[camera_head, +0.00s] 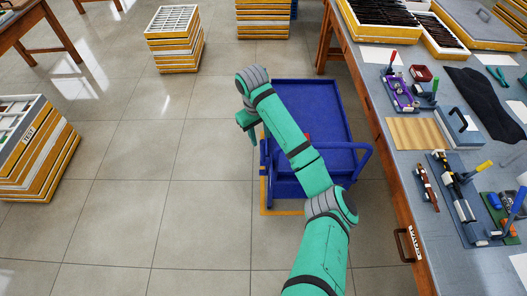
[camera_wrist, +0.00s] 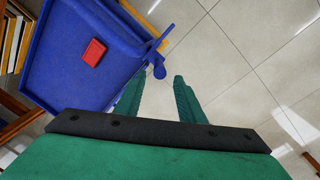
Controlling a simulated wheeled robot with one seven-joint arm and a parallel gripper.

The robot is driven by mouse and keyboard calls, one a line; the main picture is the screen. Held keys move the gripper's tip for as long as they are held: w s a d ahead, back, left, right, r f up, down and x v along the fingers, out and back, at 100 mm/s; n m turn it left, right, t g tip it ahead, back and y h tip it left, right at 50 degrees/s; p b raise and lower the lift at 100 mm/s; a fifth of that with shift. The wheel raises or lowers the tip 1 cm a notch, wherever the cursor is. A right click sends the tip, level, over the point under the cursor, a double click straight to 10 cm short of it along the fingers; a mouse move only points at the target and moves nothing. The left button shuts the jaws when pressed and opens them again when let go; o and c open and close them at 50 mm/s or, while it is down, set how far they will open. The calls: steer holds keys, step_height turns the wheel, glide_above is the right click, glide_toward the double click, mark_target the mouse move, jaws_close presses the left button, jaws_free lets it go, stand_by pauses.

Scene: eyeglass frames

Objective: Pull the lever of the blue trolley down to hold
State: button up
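The blue trolley (camera_head: 318,105) stands on the floor beside the workbench, partly hidden behind my arm. In the wrist view its blue tray (camera_wrist: 60,75) fills the upper left. A blue lever with a rounded end (camera_wrist: 158,70) sticks out from the trolley's edge in the wrist view. My gripper (camera_head: 248,122) is at the trolley's left edge in the head view. In the wrist view its two green fingers (camera_wrist: 159,88) are apart with nothing gripped. The lever's end shows in line with the gap, near the fingertips; I cannot tell whether it touches them.
A red block (camera_wrist: 94,52) lies on the trolley's tray. The workbench (camera_head: 385,130) with tools and small parts runs along the right. Stacked yellow-edged trays (camera_head: 175,40) stand at the back, with another stack (camera_head: 40,150) at the left. The tiled floor (camera_head: 160,150) between them is clear.

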mark_target(264, 155)
steer(key=shift+s+d+f, duration=0.1)
steer(key=shift+d+f, duration=0.2)
steer(key=shift+f, duration=0.25)
steer(key=f, duration=0.9)
steer(key=shift+w+d+f, duration=0.25)
steer(key=shift+d+f, duration=0.05)
steer(key=shift+d, duration=0.05)
jaws_close()
